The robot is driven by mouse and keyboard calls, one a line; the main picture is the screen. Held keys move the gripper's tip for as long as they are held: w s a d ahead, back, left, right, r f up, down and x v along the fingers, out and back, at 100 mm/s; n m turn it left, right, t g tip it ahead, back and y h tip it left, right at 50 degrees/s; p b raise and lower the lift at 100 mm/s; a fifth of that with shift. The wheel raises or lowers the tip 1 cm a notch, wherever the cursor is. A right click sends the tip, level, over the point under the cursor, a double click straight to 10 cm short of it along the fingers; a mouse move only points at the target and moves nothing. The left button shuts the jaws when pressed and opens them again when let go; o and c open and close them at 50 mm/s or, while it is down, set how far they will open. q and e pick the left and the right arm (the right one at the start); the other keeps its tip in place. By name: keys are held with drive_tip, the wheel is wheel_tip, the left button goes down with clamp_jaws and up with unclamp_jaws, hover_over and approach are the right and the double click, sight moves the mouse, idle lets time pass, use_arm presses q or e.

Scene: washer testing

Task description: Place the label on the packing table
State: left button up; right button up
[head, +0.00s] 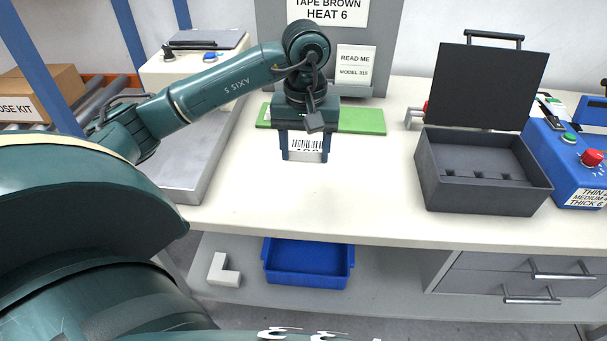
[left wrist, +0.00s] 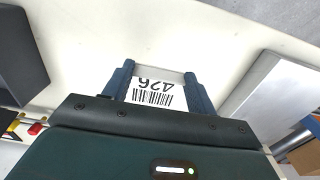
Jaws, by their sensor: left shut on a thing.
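A white label (head: 308,145) with a barcode and printed digits is between the two blue fingers of my left gripper (head: 304,157) in the head view. The left gripper is shut on it and points down over the pale packing table (head: 345,195). The label also shows in the left wrist view (left wrist: 152,91), with the table surface behind it. I cannot tell whether the label touches the table. My right gripper is in neither view.
A green mat (head: 365,120) lies behind the gripper. An open dark case (head: 482,175) and a blue control box (head: 575,165) stand at the right. A grey metal surface (head: 200,165) is at the left. A blue bin (head: 308,264) sits on the lower shelf. The table front is clear.

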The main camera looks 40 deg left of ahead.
sight(304, 199)
use_arm(q)
wheel_tip(304, 199, down, 10)
drive_tip(key=shift+s+f, duration=0.1)
drive_tip(key=shift+s, duration=0.05)
idle(0.4)
drive_tip(key=shift+f, duration=0.2)
drive_tip(key=o, duration=0.9)
drive_tip(key=shift+r, duration=0.1)
drive_tip(key=shift+o, duration=0.2)
